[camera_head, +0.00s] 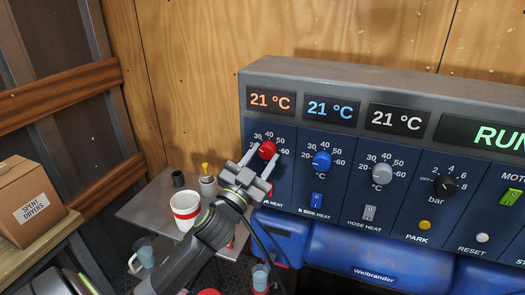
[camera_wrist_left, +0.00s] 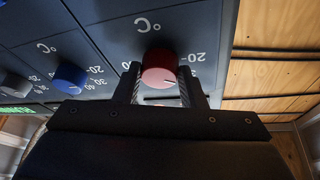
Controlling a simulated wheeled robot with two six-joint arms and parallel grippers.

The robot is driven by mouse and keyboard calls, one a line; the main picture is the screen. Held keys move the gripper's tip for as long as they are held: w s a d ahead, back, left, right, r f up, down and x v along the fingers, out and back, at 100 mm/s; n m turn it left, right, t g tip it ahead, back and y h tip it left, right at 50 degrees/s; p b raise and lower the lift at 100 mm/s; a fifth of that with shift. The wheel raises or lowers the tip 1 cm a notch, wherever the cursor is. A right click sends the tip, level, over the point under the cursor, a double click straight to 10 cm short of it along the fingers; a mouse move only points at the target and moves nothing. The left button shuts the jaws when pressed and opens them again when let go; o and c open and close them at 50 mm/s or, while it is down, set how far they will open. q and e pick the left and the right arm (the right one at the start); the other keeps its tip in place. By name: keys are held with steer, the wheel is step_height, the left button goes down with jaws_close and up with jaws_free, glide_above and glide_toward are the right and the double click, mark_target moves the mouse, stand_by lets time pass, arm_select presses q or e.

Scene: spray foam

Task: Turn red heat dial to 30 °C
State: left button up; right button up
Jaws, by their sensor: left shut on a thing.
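The red heat dial (camera_head: 267,150) sits at the left of the dark blue control panel, under an orange display (camera_head: 271,101) reading 21 °C. Numbers including 20, 30, 40 and 50 ring it. My left gripper (camera_head: 256,164) reaches it from below left, its fingers at the dial. In the left wrist view the red dial (camera_wrist_left: 159,68) stands between the two fingertips (camera_wrist_left: 158,82), which are shut on its sides. The dial's pointer line is on its face, but the exact value is hard to read. My right gripper is not in view.
The blue dial (camera_head: 321,161), grey dial (camera_head: 382,173) and black dial (camera_head: 445,186) follow to the right. A red switch below the red dial is partly hidden by my gripper.

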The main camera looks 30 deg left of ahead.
arm_select(q)
steer(key=shift+r+m+g+h+p, duration=0.1)
steer(key=shift+m+g+h+p, duration=0.2)
steer(key=shift+m+h+p, duration=1.05)
steer(key=shift+m+y, duration=0.35)
steer(key=shift+m, duration=0.2)
steer(key=o, duration=1)
steer(key=shift+s+f, duration=0.35)
steer(key=shift+s, duration=0.2)
steer(key=shift+b+v, duration=2.8)
steer(key=shift+v, duration=5.35)
